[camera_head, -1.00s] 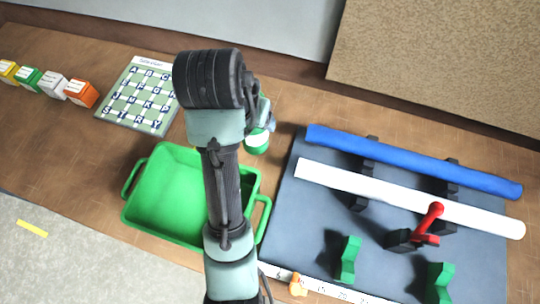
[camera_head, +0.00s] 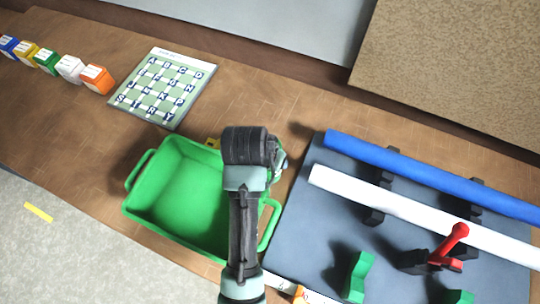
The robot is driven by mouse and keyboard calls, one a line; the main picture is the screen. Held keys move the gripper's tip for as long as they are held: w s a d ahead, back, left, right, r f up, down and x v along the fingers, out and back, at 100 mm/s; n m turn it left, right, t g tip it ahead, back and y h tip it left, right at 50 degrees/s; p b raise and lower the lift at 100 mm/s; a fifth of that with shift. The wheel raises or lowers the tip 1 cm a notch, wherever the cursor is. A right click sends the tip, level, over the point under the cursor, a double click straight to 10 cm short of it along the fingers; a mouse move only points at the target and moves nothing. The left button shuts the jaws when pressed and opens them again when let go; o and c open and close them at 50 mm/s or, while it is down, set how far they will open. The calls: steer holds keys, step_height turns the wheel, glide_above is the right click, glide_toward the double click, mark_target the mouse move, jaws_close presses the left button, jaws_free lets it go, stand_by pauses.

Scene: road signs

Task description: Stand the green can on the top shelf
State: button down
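I cannot make out the green can in the present head view; my arm covers part of the table beside the green tray (camera_head: 165,205). No shelf is recognisable. My arm stands upright in the picture over the tray's right side, and its upper joint hides what lies behind it. My gripper's fingers are not visible, so I cannot see what they hold.
A lettered board (camera_head: 165,88) lies at the back left, beside a row of coloured blocks (camera_head: 70,68). On the right, a dark panel (camera_head: 318,225) carries a blue bar (camera_head: 430,173), a white bar (camera_head: 400,205) and a red lever (camera_head: 452,243). A brown board (camera_head: 455,70) stands behind.

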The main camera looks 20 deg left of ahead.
steer(key=shift+f, duration=0.3)
steer(key=shift+f, duration=0.1)
steer(key=shift+c, duration=0.2)
jaws_free()
steer(key=shift+f, duration=0.1)
steer(key=shift+r, duration=0.25)
steer(key=v, duration=1.2)
steer(key=shift+b, duration=0.4)
steer(key=shift+f, duration=0.1)
